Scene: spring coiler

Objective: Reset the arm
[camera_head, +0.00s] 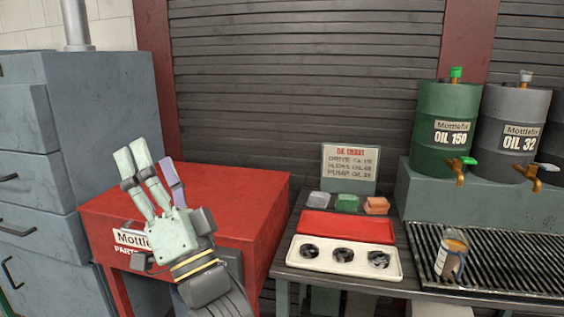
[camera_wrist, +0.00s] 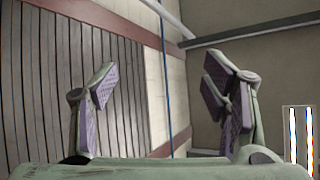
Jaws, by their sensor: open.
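My gripper (camera_head: 150,168) is raised in the head view, in front of the red parts cabinet (camera_head: 250,190) on the left. Its fingers point up and nothing is between them. In the wrist view my gripper (camera_wrist: 165,95) has its two fingers spread wide apart, with purple pads facing each other across an empty gap. Behind them are the slatted shutter (camera_wrist: 50,80) and the bare walls. My gripper touches nothing that I can see. It covers part of the label on the red cabinet.
Right of my gripper, a dark bench (camera_head: 350,283) holds a white tray (camera_head: 322,256) with three round dark parts, a sign (camera_head: 350,168) and small coloured blocks. A jar (camera_head: 452,257) stands on a grate (camera_head: 510,258). Oil drums (camera_head: 446,115) stand behind. Grey drawers (camera_head: 110,120) stand left.

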